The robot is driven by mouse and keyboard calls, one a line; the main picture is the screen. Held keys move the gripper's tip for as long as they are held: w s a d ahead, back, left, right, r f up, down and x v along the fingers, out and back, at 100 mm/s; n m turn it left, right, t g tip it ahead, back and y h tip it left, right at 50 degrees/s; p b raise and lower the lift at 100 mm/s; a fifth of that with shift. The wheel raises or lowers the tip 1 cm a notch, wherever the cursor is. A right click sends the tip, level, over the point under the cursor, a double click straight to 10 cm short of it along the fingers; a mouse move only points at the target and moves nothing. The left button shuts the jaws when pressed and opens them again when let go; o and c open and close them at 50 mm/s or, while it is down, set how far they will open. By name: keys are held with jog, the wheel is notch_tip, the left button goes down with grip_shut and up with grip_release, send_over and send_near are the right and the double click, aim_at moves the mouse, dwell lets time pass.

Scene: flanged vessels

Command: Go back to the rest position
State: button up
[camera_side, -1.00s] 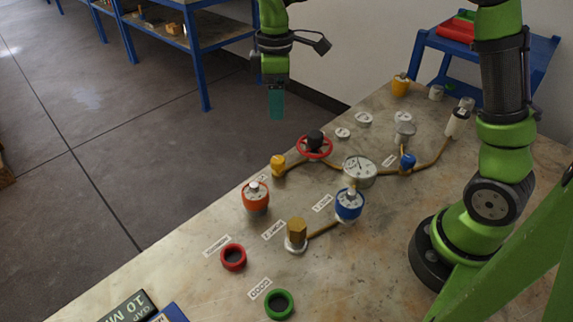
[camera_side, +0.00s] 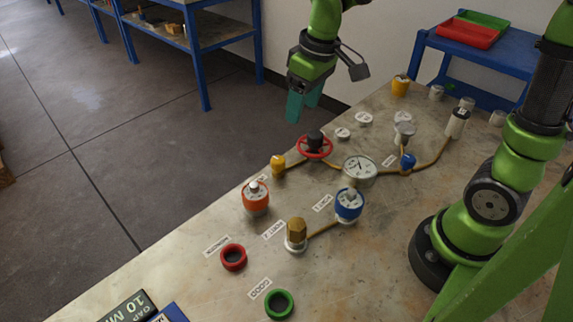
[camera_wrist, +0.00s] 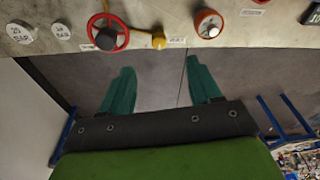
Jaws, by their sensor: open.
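My gripper (camera_side: 303,104) is open and empty, with teal fingers, in the air above the far left edge of the bench. In the wrist view my gripper (camera_wrist: 160,85) shows its two fingers spread apart with only floor between them. The orange vessel (camera_side: 255,199) and the blue vessel (camera_side: 349,205) stand upright on the bench, apart from my gripper. The red handwheel (camera_side: 314,147) with a dark knob sits below and right of the fingers; it also shows in the wrist view (camera_wrist: 122,32).
The bench (camera_side: 190,270) holds a brass hex fitting (camera_side: 297,233), a gauge (camera_side: 360,169), a yellow valve (camera_side: 278,164), a red ring (camera_side: 233,257) and a green ring (camera_side: 279,303). A blue side table (camera_side: 480,50) with trays stands behind. The air around my gripper is clear.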

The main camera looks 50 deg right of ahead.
jog(key=s+d+r+m+t, duration=0.1)
jog(key=s+r+m+t, duration=0.1)
jog(key=s, duration=0.4)
jog(key=s+d+r+m+t+y, duration=0.1)
jog(key=s+m+t, duration=0.2)
jog(key=s, duration=0.3)
jog(key=shift+s+r+m, duration=0.2)
jog(key=shift+r+m, duration=0.2)
jog(key=shift+m, duration=0.2)
